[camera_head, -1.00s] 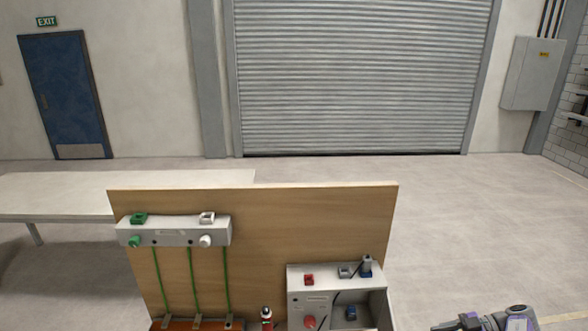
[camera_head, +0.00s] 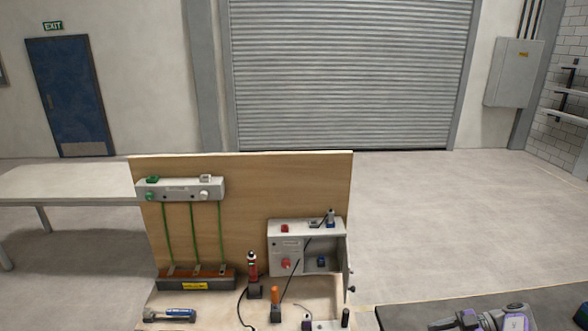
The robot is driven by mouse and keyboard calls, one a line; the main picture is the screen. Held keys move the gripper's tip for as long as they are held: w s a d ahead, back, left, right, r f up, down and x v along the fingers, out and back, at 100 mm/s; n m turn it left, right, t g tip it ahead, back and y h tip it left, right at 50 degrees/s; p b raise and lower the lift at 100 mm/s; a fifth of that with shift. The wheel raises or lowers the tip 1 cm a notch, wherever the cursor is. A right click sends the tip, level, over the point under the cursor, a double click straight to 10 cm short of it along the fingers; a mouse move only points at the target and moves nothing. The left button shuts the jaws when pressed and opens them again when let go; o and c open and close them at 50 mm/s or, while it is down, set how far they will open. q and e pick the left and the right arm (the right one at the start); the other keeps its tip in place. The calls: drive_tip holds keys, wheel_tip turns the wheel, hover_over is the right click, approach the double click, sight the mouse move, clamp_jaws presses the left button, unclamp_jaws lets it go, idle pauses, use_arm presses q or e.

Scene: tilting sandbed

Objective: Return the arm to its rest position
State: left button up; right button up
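My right arm shows at the bottom right, grey and black with purple parts. Its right gripper (camera_head: 446,325) points left at the lower edge, cut off by the frame, so I cannot tell whether its fingers are open or shut. No object shows in it. It is apart from the wooden board (camera_head: 245,190) and its fixtures, to their right.
The board carries a grey bar (camera_head: 180,189) with green cords down to an orange-brown block (camera_head: 196,274), and a grey box (camera_head: 287,262). A red bottle-like tool (camera_head: 252,268), an orange-handled tool (camera_head: 275,296) and a blue-handled tool (camera_head: 172,315) are in front. A white table (camera_head: 65,182) stands left.

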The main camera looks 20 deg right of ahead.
drive_tip(key=w+a+m+t, duration=0.4)
drive_tip(key=w+a+t, duration=0.65)
drive_tip(key=w, duration=0.65)
drive_tip(key=w+a+f+m+h, duration=0.2)
drive_tip(key=a+f+m+h, duration=0.25)
drive_tip(key=a, duration=0.25)
drive_tip(key=w+a+f+m+h, duration=0.3)
drive_tip(key=a+f+m, duration=0.3)
drive_tip(key=s+a+f+m+g+h, duration=0.2)
drive_tip(key=s+a+f+g, duration=0.5)
drive_tip(key=s+a+f, duration=0.4)
drive_tip(key=s+a+g+y, duration=0.1)
drive_tip(key=s+a+g, duration=0.35)
drive_tip(key=s, duration=0.65)
drive_tip(key=s+a+g, duration=0.3)
drive_tip(key=s+a, duration=0.2)
drive_tip(key=s, duration=0.7)
use_arm(q)
wheel_tip(320, 180, down, 18)
drive_tip(key=b, duration=1.7)
drive_tip(key=shift+w+r+b, duration=0.15)
drive_tip(key=shift+w+b, duration=0.05)
drive_tip(key=shift+b, duration=0.2)
use_arm(e)
wheel_tip(320, 180, down, 18)
drive_tip(key=shift+s+a+f, duration=0.2)
drive_tip(key=shift+s, duration=0.05)
